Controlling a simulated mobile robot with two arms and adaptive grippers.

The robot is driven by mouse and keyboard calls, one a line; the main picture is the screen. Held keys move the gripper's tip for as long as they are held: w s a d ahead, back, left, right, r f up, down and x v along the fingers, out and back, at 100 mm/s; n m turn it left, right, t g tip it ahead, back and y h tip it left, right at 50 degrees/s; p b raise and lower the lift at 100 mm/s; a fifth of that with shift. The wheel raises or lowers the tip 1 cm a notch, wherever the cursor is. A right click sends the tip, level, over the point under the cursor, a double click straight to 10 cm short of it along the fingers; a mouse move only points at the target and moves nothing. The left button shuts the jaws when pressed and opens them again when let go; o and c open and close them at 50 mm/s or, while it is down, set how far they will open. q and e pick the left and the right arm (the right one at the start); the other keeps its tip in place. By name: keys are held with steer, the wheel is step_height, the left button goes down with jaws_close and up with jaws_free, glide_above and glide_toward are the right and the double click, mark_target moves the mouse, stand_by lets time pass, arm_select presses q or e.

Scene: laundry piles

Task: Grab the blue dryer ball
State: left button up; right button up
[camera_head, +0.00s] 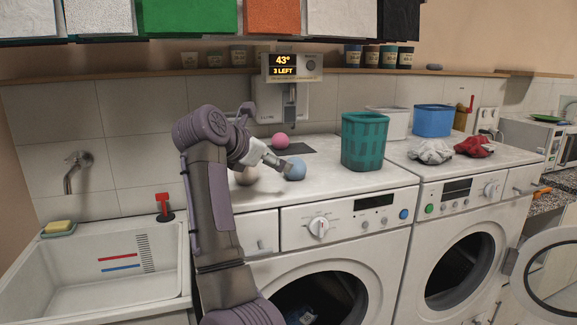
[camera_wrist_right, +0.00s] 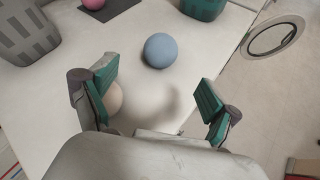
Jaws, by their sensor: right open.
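The blue dryer ball (camera_head: 295,169) rests on the white machine top, left of the green basket. In the right wrist view the blue ball (camera_wrist_right: 160,51) lies ahead of the fingertips, between their lines and apart from them. My right gripper (camera_head: 276,164) is close to the ball's left side in the head view. In the wrist view my right gripper (camera_wrist_right: 157,82) is open and empty, with green finger pads wide apart. My left gripper does not show.
A beige ball (camera_head: 247,177) sits just left, partly behind the left finger in the wrist view. The green basket (camera_head: 365,143) stands to the right. A sink (camera_head: 90,285) is at left.

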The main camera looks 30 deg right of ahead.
mark_target(295, 167)
steer(key=d, duration=0.1)
steer(key=d+f, duration=0.1)
steer(key=d, duration=0.1)
steer(key=shift+w+d+f+p, duration=0.15)
steer(key=shift+w+d+p, duration=0.05)
steer(key=shift+p, duration=0.15)
steer(key=x, duration=0.2)
steer(key=shift+w+d+f, duration=0.1)
steer(key=shift+w+f, duration=0.15)
steer(key=shift+w, duration=0.05)
steer(key=shift+w+d+f, duration=0.15)
steer(key=shift+w+d+f+p, duration=0.25)
steer(key=shift+d+p, duration=0.3)
steer(key=shift+p, duration=0.15)
steer(key=p+x, duration=0.1)
steer(key=x, duration=0.2)
steer(key=shift+w+d+f, duration=0.2)
steer(key=shift+f, duration=0.05)
steer(key=shift+d+f, duration=0.15)
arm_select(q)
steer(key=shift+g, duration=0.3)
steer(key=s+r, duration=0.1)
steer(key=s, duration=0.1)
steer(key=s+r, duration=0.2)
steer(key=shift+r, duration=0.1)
arm_select(e)
steer(key=c, duration=1.2)
